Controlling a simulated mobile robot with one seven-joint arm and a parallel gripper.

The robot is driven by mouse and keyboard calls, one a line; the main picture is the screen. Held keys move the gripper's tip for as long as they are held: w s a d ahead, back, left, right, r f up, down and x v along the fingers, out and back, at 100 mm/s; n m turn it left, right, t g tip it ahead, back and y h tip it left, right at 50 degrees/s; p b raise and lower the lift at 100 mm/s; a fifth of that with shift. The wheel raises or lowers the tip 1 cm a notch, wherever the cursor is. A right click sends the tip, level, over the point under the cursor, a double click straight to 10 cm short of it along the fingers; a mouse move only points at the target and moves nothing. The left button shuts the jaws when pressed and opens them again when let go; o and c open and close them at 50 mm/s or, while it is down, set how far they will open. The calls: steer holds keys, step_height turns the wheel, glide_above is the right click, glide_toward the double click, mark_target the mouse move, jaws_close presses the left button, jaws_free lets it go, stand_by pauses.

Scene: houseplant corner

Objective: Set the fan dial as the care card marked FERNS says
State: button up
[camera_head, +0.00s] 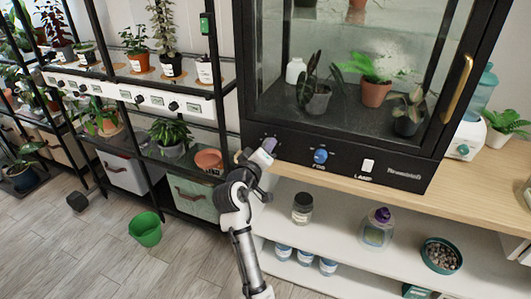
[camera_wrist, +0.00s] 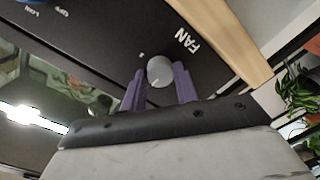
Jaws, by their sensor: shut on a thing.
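The fan dial (camera_wrist: 160,71) is a round grey knob on the black front panel of the glass cabinet. The word FAN stands beside it in the wrist view. My gripper (camera_wrist: 158,88) has purple fingers, one on each side of the dial, and is shut on it. In the head view my gripper (camera_head: 264,154) is at the left end of the panel and hides the dial. A small mark shows near the dial, but I cannot read the setting. I cannot make out a card marked FERNS in either view.
The panel also has a blue FOG dial (camera_head: 320,156) and a white LAMP switch (camera_head: 368,165). A wooden counter edge (camera_head: 300,174) runs just below. Plant shelves with a white strip of dark knobs (camera_head: 130,91) stand left. A green bucket (camera_head: 145,228) is on the floor.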

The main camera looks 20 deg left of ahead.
steer(key=m+b, duration=0.5)
steer(key=m, duration=0.3)
steer(key=m+y+b, duration=0.1)
steer(key=m+b, duration=0.4)
steer(key=m, duration=0.3)
steer(key=shift+f+t, duration=0.2)
steer(key=shift+t, duration=0.1)
steer(key=shift+m+b, duration=0.3)
steer(key=shift+m, duration=0.1)
steer(key=o, duration=1)
steer(key=shift+r, duration=0.1)
steer(key=shift+c, duration=0.2)
steer(key=shift+s+d, duration=0.1)
steer(key=shift+s, duration=0.05)
